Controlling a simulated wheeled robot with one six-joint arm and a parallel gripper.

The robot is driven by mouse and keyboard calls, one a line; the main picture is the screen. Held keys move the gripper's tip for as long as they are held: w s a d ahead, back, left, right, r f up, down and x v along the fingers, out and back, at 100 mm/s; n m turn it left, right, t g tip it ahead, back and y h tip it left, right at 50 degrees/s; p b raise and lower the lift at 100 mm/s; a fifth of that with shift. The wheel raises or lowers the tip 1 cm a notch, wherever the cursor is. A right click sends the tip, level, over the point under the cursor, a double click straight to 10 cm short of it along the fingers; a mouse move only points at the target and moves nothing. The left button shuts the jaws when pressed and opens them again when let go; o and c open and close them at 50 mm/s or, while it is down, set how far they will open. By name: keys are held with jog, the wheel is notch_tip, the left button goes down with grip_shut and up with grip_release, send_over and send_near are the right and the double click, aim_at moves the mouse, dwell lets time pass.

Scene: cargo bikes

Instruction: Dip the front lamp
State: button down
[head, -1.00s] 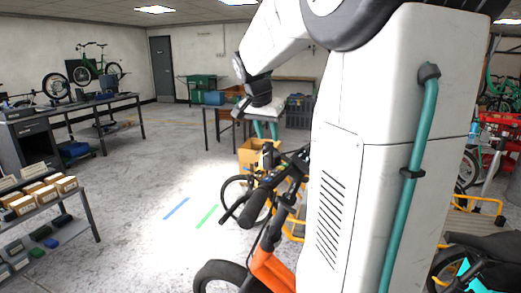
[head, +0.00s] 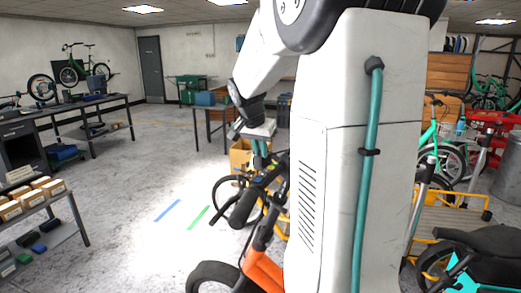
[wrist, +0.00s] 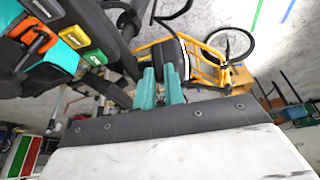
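A bike with an orange frame (head: 262,266) stands below my arm, its dark handlebar (head: 245,205) turned toward me. I cannot pick out the front lamp for certain in the head view. In the wrist view a black rounded part with a pale edge (wrist: 169,54) lies just beyond my fingertips, beside a yellow frame (wrist: 203,64); I cannot tell whether it is the lamp. My gripper (wrist: 161,75) has two teal fingers with a narrow gap and nothing seen between them. In the head view my gripper (head: 261,148) hangs above and beyond the handlebar.
A cardboard box (head: 240,155) stands behind the bike. A shelf with small boxes (head: 35,208) is at the left, a workbench (head: 75,112) behind it. More bikes (head: 445,150) and a black-and-teal bike (head: 465,262) are at the right. The floor with blue and green stripes (head: 198,218) is clear.

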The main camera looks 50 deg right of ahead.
jog(key=shift+w+a+f+n+g, duration=0.1)
jog(key=shift+w+a+n+g, duration=0.15)
jog(key=shift+w+g, duration=0.45)
jog(key=g, duration=0.1)
jog(key=w+n+g+h, duration=0.1)
jog(key=g, duration=0.1)
jog(key=shift+a+f, duration=0.1)
jog(key=shift+f, duration=0.1)
jog(key=c, duration=1.5)
grip_release()
jog(key=shift+w, duration=0.1)
jog(key=v, duration=0.7)
jog(key=shift+w+a+r, duration=0.15)
jog(key=shift+a+r, duration=0.1)
jog(key=shift+r, duration=0.05)
